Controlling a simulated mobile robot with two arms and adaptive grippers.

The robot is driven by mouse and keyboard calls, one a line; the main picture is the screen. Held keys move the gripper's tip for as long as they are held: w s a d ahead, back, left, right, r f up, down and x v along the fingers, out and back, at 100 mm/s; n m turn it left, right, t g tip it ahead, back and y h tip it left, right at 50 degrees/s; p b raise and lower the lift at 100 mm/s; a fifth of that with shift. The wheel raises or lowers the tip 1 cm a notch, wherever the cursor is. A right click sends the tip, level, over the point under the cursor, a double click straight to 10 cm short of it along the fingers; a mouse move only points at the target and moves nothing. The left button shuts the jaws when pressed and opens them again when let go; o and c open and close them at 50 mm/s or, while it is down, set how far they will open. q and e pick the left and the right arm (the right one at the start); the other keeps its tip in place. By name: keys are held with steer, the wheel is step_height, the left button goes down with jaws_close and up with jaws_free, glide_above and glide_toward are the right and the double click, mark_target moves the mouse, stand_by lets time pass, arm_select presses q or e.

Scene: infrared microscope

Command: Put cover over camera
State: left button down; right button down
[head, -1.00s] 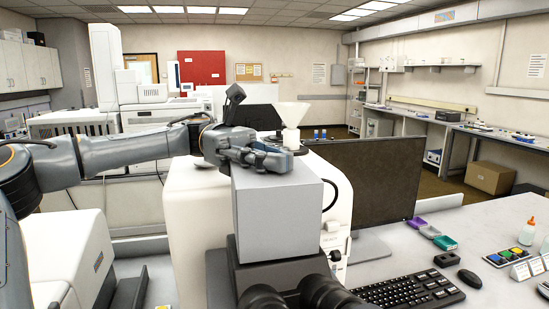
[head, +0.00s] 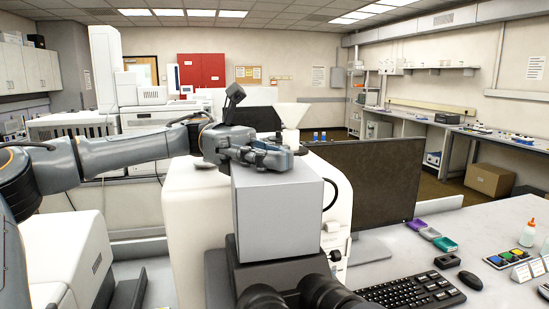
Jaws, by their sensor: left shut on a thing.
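My left gripper (head: 272,156) reaches in from the left and hangs just above the grey box-shaped top (head: 278,212) of the microscope. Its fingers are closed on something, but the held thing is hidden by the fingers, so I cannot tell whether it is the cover. A white funnel-shaped piece (head: 290,113) stands upright just behind the gripper, over the microscope's white body (head: 190,210). I cannot pick out the camera with certainty. Dark eyepieces (head: 325,293) point toward me at the bottom. My right gripper does not show.
A black monitor (head: 370,185) stands close right of the microscope. A keyboard (head: 415,293), a mouse (head: 470,280) and coloured small boxes (head: 430,233) lie on the right bench. A white instrument (head: 65,240) stands at the left.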

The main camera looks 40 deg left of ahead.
arm_select(q)
steer(key=shift+f, duration=0.15)
stand_by(0.3)
steer(key=c, duration=0.8)
jaws_free()
steer(key=shift+a, duration=0.1)
steer(key=v, duration=0.6)
steer(key=shift+a+p, duration=0.4)
steer(key=shift+p, duration=0.05)
steer(key=shift+w, duration=0.1)
